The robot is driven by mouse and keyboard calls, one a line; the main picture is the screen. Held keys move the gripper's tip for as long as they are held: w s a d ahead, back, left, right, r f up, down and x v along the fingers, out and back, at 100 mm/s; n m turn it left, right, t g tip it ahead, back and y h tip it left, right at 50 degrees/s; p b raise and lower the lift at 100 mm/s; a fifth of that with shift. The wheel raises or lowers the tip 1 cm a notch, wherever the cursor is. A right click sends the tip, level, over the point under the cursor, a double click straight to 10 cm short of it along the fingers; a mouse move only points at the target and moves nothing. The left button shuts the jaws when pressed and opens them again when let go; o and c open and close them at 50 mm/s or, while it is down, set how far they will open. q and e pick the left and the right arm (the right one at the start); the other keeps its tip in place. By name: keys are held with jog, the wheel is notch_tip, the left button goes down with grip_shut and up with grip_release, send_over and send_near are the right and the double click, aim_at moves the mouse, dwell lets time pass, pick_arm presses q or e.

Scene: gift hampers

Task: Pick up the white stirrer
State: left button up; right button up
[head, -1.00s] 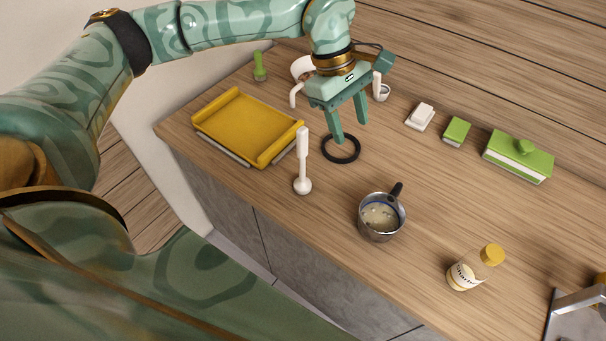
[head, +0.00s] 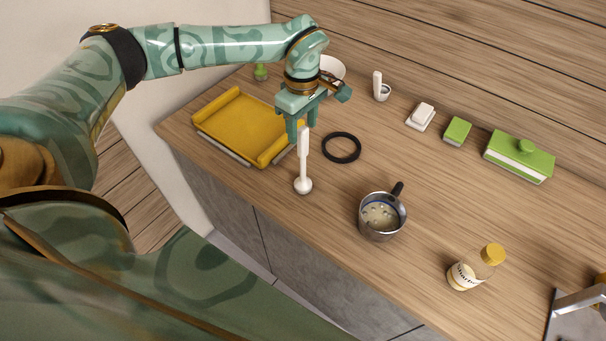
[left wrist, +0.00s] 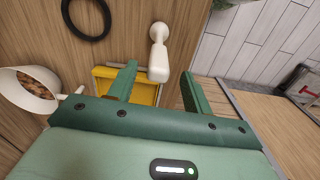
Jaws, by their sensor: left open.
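The white stirrer (head: 303,172) stands upright on the wooden counter, its round head down and its handle up, near the front edge. My left gripper (head: 302,130) is open above it, its fingers around or just over the handle top. In the left wrist view the stirrer (left wrist: 158,52) lies in line with the gap between the open fingers of my left gripper (left wrist: 158,72), with space on both sides. I cannot tell how deep the handle is between them. My right gripper is not in view.
A yellow tray (head: 240,125) lies just left of the stirrer, a black ring (head: 341,148) to its right. A steel pot (head: 381,225) and a yellow-capped bottle (head: 466,276) stand farther right. A white bowl (head: 334,69) is behind my gripper. Green boxes (head: 518,160) line the back.

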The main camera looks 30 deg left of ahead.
pick_arm(q)
notch_tip(320, 180, down, 4)
jog(key=shift+w+f, duration=0.1)
jog(key=shift+f, duration=0.05)
grip_shut()
